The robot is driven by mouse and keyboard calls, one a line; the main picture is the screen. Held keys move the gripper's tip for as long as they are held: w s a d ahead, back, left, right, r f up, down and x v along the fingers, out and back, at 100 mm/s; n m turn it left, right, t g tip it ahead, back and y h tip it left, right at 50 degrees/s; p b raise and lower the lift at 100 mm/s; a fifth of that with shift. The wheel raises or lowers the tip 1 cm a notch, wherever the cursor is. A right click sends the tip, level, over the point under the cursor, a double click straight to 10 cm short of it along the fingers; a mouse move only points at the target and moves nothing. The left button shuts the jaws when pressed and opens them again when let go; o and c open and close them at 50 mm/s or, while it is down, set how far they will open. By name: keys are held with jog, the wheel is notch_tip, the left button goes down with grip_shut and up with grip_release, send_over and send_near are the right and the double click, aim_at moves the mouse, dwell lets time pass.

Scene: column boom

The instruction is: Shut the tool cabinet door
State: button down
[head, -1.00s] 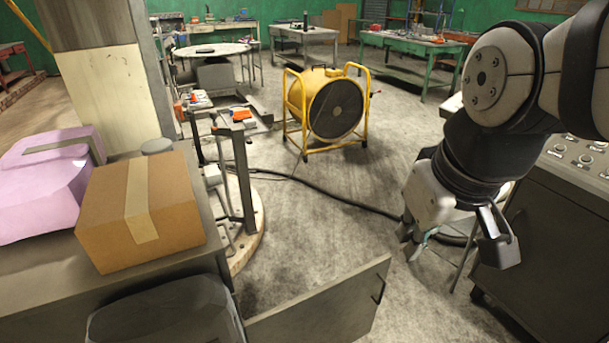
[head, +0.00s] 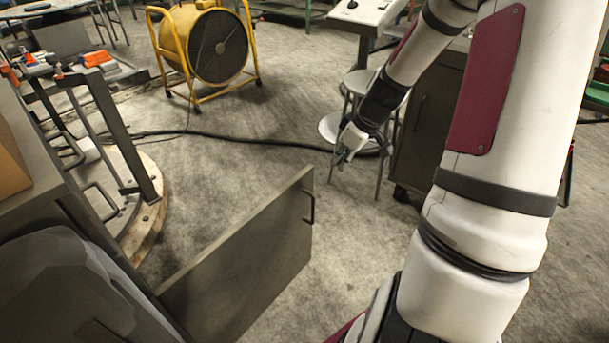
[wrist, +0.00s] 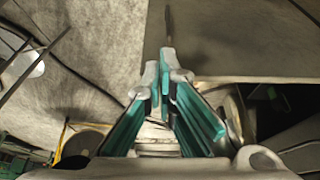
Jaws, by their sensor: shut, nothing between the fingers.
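The tool cabinet door (head: 245,265) is a flat grey panel standing open at the lower middle of the head view. Its dark handle (head: 310,205) is near the free right edge. The cabinet (head: 45,185) is at the left, partly cut off. My gripper (head: 344,154) is beyond the door and to the right of its free edge, apart from it in the head view. In the wrist view my gripper (wrist: 166,72) has its teal-padded fingers shut and empty. A panel that looks like the door (wrist: 245,40) lies past the fingertips, with a dark handle (wrist: 168,22).
A yellow fan (head: 205,48) stands at the back, with a black cable (head: 260,140) on the floor. A stool (head: 360,85) and a dark console cabinet (head: 430,120) are behind my arm. A dark grey rounded object (head: 70,285) is at the lower left.

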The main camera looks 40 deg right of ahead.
jog(key=w+a+f+b, duration=0.1)
jog(key=w+f+b, duration=0.3)
jog(key=w+f, duration=0.3)
jog(key=x, duration=0.3)
jog(key=shift+s+f, duration=0.25)
jog(key=shift+f, duration=0.15)
